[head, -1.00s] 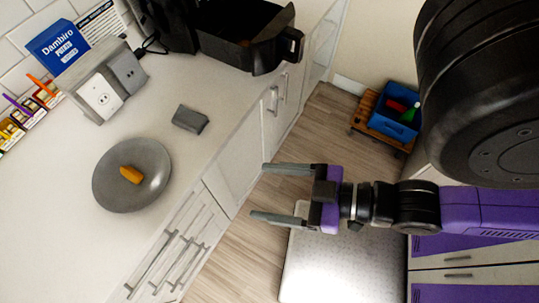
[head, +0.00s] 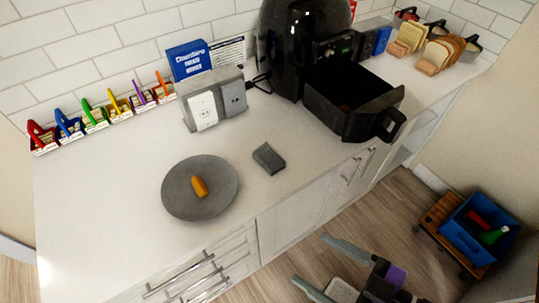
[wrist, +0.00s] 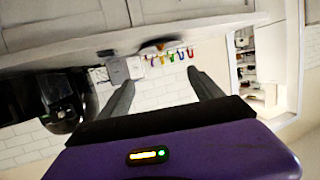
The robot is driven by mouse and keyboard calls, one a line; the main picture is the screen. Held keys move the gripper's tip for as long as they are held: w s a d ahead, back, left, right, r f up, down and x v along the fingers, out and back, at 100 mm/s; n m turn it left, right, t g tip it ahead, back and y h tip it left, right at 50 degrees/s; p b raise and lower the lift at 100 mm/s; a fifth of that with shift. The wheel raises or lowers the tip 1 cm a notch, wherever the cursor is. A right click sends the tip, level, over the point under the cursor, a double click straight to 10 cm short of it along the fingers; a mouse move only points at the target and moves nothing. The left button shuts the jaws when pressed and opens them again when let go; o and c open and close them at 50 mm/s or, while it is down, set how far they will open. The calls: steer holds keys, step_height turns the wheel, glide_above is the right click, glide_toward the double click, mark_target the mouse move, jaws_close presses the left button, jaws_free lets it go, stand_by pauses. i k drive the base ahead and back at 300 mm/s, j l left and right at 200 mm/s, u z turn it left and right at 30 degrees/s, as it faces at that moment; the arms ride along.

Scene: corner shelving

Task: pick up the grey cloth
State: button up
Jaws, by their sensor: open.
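The grey cloth (head: 269,158) is a small folded dark-grey block lying on the white counter in the head view, to the right of a grey plate (head: 176,205). My gripper (head: 320,262) is open and empty at the bottom of the head view, out in front of the counter's drawers and apart from the cloth. In the wrist view my gripper's two fingers (wrist: 163,82) are spread with nothing between them.
An orange-yellow item (head: 199,187) lies on the plate. A grey socket box (head: 214,98) stands behind the cloth. A black air fryer (head: 300,45) with its drawer (head: 352,105) pulled out stands to the right.

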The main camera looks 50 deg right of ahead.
mark_target(272, 163)
steer(key=l+u, duration=1.05)
steer(key=j, duration=0.1)
